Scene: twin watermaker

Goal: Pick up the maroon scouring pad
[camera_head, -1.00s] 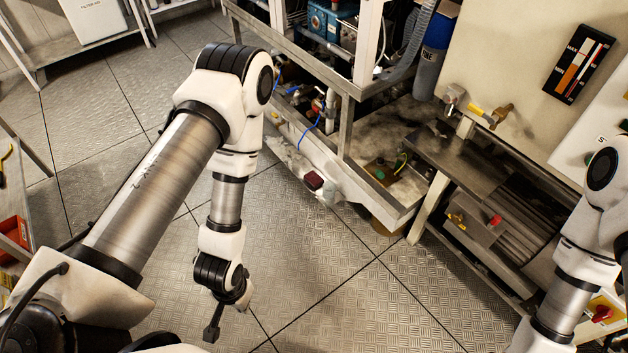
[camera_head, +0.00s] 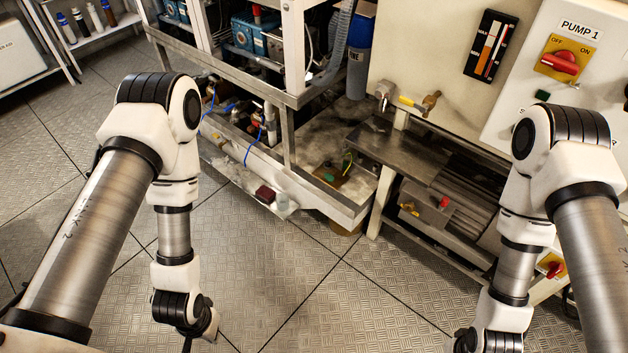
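The maroon scouring pad (camera_head: 265,194) is a small dark red block. It lies on the low pale ledge at the front of the machine frame, near the picture's centre. A small pale translucent item (camera_head: 283,201) is just right of it. My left gripper (camera_head: 187,345) is only a dark sliver at the bottom edge, below and left of the pad and well apart from it; its fingers are cut off. My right arm comes in from the right, and its gripper is below the picture's edge.
The metal machine frame (camera_head: 289,135) has an upright post behind the pad. A steel bench (camera_head: 400,150) with a motor below stands to the right, beside a panel with a red PUMP 1 switch (camera_head: 561,63). The patterned floor (camera_head: 300,290) in front is clear.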

